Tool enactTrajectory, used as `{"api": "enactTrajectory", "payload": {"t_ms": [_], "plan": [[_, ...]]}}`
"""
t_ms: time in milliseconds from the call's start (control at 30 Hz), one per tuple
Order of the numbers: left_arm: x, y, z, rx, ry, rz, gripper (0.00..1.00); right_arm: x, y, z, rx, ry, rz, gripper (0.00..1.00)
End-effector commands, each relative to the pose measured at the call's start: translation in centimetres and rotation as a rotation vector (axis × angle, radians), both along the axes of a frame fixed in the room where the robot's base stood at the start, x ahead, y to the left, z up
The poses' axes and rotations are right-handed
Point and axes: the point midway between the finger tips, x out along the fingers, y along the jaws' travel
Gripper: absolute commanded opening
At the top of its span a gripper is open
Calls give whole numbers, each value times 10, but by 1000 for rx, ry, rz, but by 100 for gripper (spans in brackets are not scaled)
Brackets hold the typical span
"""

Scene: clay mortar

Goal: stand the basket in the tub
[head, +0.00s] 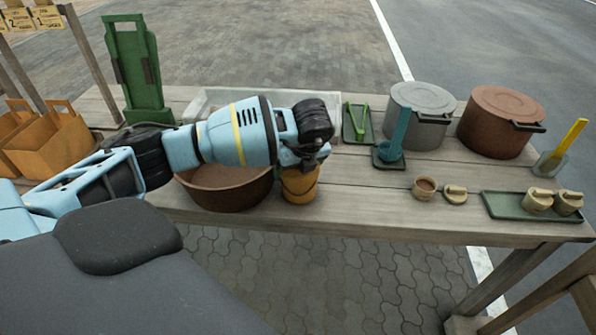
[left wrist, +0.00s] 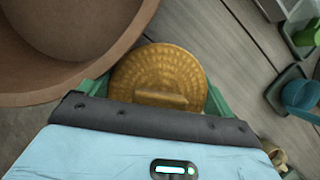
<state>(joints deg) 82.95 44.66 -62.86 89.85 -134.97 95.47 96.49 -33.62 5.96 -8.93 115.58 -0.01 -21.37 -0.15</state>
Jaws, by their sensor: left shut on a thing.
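The basket (head: 300,188) is a small, round, yellow-orange woven thing, just right of the tub. Its round top with a raised bar shows in the left wrist view (left wrist: 158,75). My left gripper (head: 303,163) is above it, with green fingers on both sides of it, shut on it. I cannot tell whether its base touches the table. The tub (head: 225,197) is a wide, round, brown vessel near the table's front edge. My left arm hides part of its rim and inside. It also shows at the upper left of the left wrist view (left wrist: 100,75). My right gripper is not in view.
A pale bin (head: 212,98) stands behind my arm. Right of the basket are green tongs (head: 357,122), a blue ladle (head: 396,135), a grey pot (head: 422,115) and a brown pot (head: 498,122). Small cups stand further right. The table between basket and cups is clear.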

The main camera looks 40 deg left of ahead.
Motion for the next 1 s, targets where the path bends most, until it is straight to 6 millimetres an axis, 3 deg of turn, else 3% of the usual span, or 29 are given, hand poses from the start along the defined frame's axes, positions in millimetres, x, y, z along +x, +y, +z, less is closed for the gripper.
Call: {"api": "enactTrajectory", "payload": {"t_ms": [167, 700, 1000], "plan": [[-10, -17, 4, -1, 3, -6, 62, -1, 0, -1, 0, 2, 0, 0], [-74, -122, 4, -2, 2, -5, 62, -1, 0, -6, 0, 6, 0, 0], [-90, -150, 6, 0, 0, -1, 62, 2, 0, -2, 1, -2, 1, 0]]}}
